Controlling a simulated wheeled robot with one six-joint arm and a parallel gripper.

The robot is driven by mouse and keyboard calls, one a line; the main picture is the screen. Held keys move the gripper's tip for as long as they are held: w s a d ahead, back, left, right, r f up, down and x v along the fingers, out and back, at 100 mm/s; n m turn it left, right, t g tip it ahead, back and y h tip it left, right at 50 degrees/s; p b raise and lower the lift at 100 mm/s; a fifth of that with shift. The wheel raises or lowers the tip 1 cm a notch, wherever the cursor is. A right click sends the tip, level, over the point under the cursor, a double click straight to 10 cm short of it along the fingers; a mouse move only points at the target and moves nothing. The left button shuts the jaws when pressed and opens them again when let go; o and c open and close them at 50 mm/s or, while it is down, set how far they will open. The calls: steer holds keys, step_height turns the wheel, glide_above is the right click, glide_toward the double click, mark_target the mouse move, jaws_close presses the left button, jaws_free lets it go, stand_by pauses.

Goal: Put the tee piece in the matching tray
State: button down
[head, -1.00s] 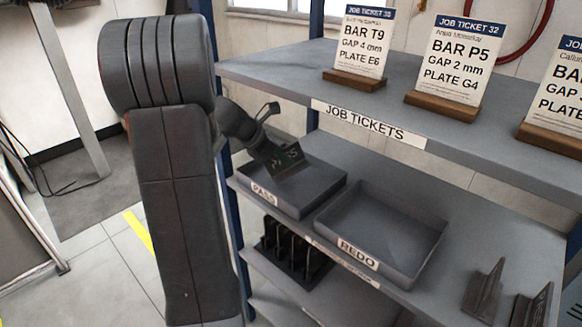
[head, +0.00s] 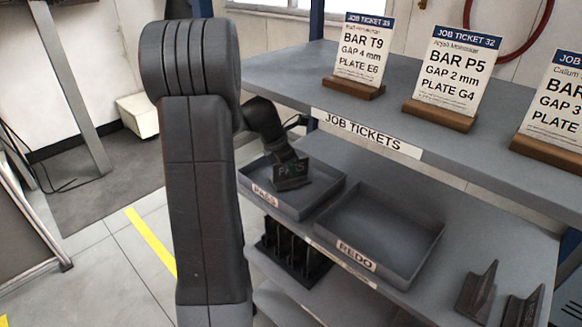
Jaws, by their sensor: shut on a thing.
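My gripper (head: 288,160) is shut on a dark tee piece (head: 292,175). The tray labelled REDO (head: 425,250) stands just right of the PASS tray and is empty.
Two dark angled pieces (head: 476,292) stand on the same shelf at the right. The upper shelf (head: 290,72) holds several job tickets (head: 455,70) and overhangs behind the trays. A dark slotted rack (head: 285,250) is on the shelf below.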

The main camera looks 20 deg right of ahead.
mark_target(254, 183)
steer(key=c, duration=2)
jaws_free()
steer(key=shift+f, duration=0.1)
steer(key=o, duration=0.4)
steer(key=shift+s, duration=0.1)
steer(key=shift+o, duration=0.2)
steer(key=shift+a+r, duration=0.1)
steer(key=shift+r, duration=0.3)
steer(key=a, duration=0.4)
steer(key=a+b, duration=0.1)
steer(key=a, duration=0.7)
steer(key=shift+a+r, duration=0.15)
steer(key=shift+r, duration=0.15)
